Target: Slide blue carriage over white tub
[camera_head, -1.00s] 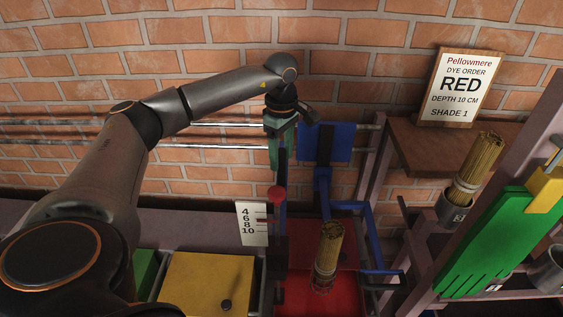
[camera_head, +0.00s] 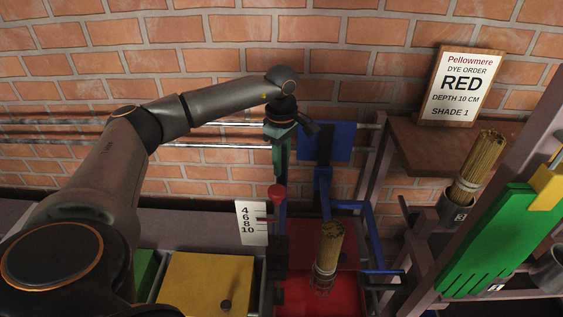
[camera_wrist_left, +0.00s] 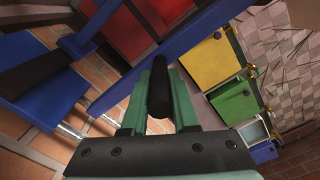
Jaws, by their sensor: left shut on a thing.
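The blue carriage (camera_head: 346,143) sits on the wall rails, its blue frame reaching down over the red tub (camera_head: 300,296). In the left wrist view its blue parts (camera_wrist_left: 165,62) run beside the gripper. My left gripper (camera_head: 279,168) is at the carriage's left side. In the left wrist view its green fingers (camera_wrist_left: 160,85) are shut on a black handle (camera_wrist_left: 160,88). A bundle of brown sticks (camera_head: 330,245) stands upright over the red tub. An open tub with a pale inside (camera_wrist_left: 254,132), seemingly the white tub, shows in the left wrist view; I cannot make it out in the head view.
A yellow lid (camera_head: 205,283) and a green lid (camera_head: 144,272) cover tubs to the left. A 4-to-10 scale (camera_head: 252,223) stands beside a red knob (camera_head: 276,191). The right rack holds another stick bundle (camera_head: 478,165) and a green glove (camera_head: 490,240). The rails (camera_head: 215,146) look clear leftward.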

